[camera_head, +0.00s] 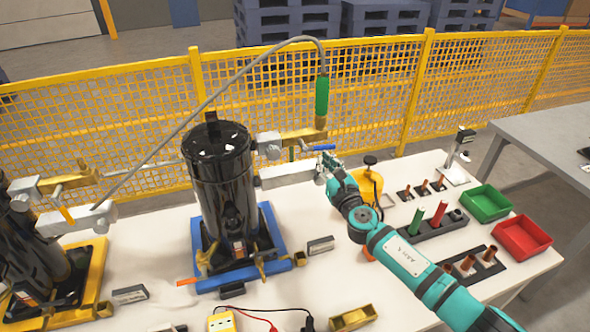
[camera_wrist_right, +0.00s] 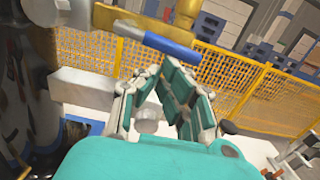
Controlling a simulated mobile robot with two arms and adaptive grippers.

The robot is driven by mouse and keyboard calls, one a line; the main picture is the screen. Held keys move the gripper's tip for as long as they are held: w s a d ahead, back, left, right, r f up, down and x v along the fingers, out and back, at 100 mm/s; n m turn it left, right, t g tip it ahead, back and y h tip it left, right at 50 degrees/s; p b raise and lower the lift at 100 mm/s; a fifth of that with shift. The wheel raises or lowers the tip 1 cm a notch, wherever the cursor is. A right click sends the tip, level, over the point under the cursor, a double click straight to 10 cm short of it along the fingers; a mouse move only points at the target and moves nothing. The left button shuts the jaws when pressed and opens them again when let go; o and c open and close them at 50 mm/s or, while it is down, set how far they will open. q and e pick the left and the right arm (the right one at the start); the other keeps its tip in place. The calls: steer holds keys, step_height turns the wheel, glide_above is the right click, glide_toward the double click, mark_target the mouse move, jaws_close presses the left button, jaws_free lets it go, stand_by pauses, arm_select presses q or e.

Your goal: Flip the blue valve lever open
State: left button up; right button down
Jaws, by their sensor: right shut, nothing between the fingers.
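The blue valve lever (camera_head: 323,147) sticks out to the right of the pipework beside the black compressor tank (camera_head: 226,175). In the right wrist view the lever (camera_wrist_right: 168,46) has a blue sleeve and lies across the top, tilted slightly down to the right. A brass fitting (camera_wrist_right: 187,14) is just above it. My right gripper (camera_head: 325,170) is just below the lever's outer end, empty and with its fingers together. In the right wrist view its fingertips (camera_wrist_right: 163,66) point up toward the lever; whether they touch it I cannot tell. My left gripper is not in view.
A green-handled hose end (camera_head: 322,98) stands above the brass pipe. A yellow object with a black knob (camera_head: 370,160) stands close to my right wrist. Green (camera_head: 486,203) and red (camera_head: 521,237) bins are at the right. A yellow mesh fence (camera_head: 370,95) runs behind the table.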

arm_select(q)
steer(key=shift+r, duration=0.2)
arm_select(e)
steer(key=shift+d+r+n, duration=0.1)
steer(key=shift+r+n, duration=0.1)
steer(key=shift+n, duration=0.1)
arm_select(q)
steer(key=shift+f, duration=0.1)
arm_select(e)
steer(key=shift+f, duration=0.1)
